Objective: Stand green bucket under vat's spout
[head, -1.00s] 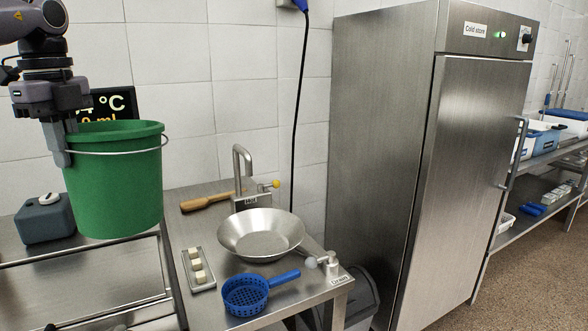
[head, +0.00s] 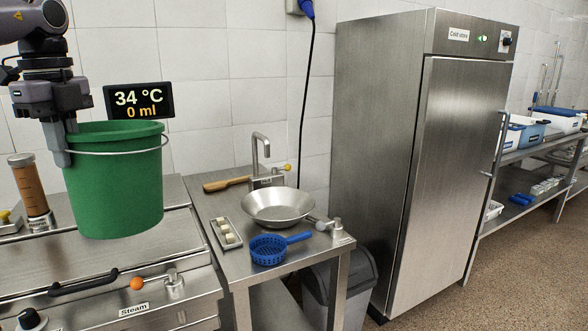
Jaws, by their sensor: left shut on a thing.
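The green bucket (head: 115,190) hangs upright in the air at the left of the head view, with its thin wire handle around the front. My left gripper (head: 68,148) comes down from the upper left and is shut on the bucket's left rim. Behind the bucket a black display (head: 139,100) reads 34 °C and 0 ml. My right gripper is not in view.
A steel side table (head: 215,205) holds a metal basin (head: 277,207) under a tap, a blue perforated ladle (head: 268,249), a wooden brush (head: 228,184) and a small tray (head: 226,233). A grey bin (head: 357,275) and a tall cold store (head: 440,170) stand right. The floor (head: 510,270) is clear.

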